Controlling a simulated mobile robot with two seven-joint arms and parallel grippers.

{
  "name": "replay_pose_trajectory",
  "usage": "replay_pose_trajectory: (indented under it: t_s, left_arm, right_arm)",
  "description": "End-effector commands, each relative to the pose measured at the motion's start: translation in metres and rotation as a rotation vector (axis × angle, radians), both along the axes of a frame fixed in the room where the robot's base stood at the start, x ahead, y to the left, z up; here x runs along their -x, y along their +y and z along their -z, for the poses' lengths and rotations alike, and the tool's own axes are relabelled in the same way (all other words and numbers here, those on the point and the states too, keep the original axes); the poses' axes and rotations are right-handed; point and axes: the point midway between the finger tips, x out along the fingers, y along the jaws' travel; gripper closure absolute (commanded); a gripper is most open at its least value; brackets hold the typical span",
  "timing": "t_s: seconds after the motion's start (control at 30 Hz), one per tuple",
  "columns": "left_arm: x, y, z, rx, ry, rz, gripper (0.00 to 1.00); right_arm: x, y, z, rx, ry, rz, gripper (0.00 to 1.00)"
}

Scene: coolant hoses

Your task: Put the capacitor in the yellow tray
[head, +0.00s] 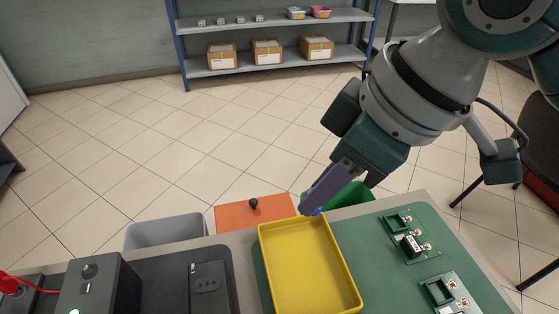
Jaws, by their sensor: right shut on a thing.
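The yellow tray (312,268) lies on the green mat at the front middle, and its inside looks empty. My right gripper (313,208) reaches in from the upper right, with its fingertips at the tray's far edge. It is shut on a small blue piece (316,212), which looks like the capacitor and is mostly hidden by the fingers. I cannot tell whether the piece touches the tray. My left gripper is not in view.
Green circuit boards (428,247) lie right of the tray, one bearing a black-and-white part (410,246). A black device (98,284) stands at the left. Beyond the table edge are a grey bin (165,230), an orange box (240,217) and a green bin (352,197).

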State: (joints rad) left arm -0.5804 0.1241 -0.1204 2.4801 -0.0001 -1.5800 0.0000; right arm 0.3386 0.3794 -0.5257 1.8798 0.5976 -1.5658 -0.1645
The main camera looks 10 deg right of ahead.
Motion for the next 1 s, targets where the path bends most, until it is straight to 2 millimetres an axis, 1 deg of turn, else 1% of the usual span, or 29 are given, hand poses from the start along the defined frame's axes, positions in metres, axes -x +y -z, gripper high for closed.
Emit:
replay_pose_trajectory:
  t_s: [0.03, 0.1, 0.2, 0.3, 0.4, 0.57, 0.73, 0.83, 1.0]
  left_arm:
    - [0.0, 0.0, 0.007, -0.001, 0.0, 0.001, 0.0]
    - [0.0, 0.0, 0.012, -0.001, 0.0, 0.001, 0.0]
    - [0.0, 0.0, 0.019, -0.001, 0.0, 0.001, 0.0]
    - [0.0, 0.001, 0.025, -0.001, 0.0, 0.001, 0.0]
    - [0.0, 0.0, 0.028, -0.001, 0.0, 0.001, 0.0]
    - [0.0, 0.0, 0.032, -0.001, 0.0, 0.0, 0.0]
    - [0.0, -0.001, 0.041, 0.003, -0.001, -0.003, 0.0]
    - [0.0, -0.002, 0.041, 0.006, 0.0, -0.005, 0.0]
    - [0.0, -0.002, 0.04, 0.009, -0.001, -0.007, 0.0]
  right_arm:
    - [0.002, 0.0, 0.02, 0.001, 0.008, 0.001, 1.0]
    - [0.002, 0.0, 0.041, 0.002, 0.007, 0.002, 1.0]
    - [0.002, 0.0, 0.07, 0.0, 0.006, 0.003, 1.0]
    - [0.001, 0.0, 0.092, 0.001, 0.004, 0.002, 1.0]
    - [0.001, 0.0, 0.106, 0.0, 0.002, 0.001, 1.0]
    - [0.001, 0.0, 0.119, 0.001, 0.002, 0.002, 1.0]
    - [0.001, 0.0, 0.145, 0.0, 0.001, 0.002, 1.0]
    - [0.001, 0.0, 0.15, 0.001, 0.0, 0.0, 1.0]
    - [0.0, 0.0, 0.149, 0.001, -0.001, 0.001, 1.0]
